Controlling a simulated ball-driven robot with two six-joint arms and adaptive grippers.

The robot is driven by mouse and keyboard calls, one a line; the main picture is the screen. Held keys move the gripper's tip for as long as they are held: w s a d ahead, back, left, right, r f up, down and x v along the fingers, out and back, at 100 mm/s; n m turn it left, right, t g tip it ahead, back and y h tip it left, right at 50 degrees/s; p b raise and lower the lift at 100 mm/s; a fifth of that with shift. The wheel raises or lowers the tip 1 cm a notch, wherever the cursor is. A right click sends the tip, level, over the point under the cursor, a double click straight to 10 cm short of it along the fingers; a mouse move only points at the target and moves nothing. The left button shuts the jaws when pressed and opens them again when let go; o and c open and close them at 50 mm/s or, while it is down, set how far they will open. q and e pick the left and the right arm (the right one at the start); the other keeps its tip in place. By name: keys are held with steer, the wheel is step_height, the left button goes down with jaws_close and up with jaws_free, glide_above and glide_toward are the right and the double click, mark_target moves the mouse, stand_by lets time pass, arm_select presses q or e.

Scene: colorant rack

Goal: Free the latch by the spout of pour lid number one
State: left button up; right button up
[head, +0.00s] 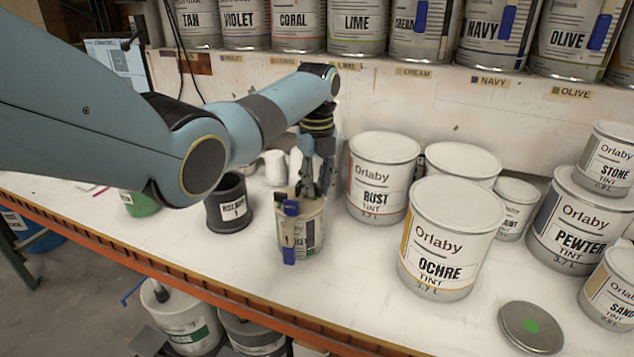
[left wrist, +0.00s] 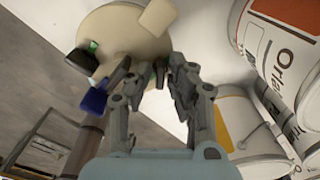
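A small can (head: 312,236) with a beige pour lid (head: 312,207) stands on the bench. Blue latch pieces (head: 289,256) show down its front side, with another blue piece (head: 291,208) at the lid's edge. My left gripper (head: 308,190) points down at the lid. In the left wrist view the beige lid (left wrist: 118,32) fills the top, with a blue latch piece (left wrist: 94,101), a black piece and a small green mark at its left edge. The left fingers (left wrist: 150,75) are apart, with nothing clearly held between them. Contact with the lid cannot be told. My right gripper is out of view.
A black cup (head: 228,204) with a label stands left of the small can. The rust can (head: 380,178) and ochre can (head: 447,240) stand to its right. A loose round lid (head: 530,327) lies at the front right. The bench's orange edge (head: 180,280) runs along the front.

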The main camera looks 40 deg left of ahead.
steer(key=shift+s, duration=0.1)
arm_select(q)
jaws_close()
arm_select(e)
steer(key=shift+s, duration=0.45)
arm_select(q)
steer(key=shift+r+n, duration=0.1)
steer(key=shift+n, duration=0.2)
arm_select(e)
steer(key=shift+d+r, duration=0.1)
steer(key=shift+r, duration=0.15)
arm_select(q)
steer(key=shift+n+p, duration=0.7)
steer(key=shift+n, duration=3.4)
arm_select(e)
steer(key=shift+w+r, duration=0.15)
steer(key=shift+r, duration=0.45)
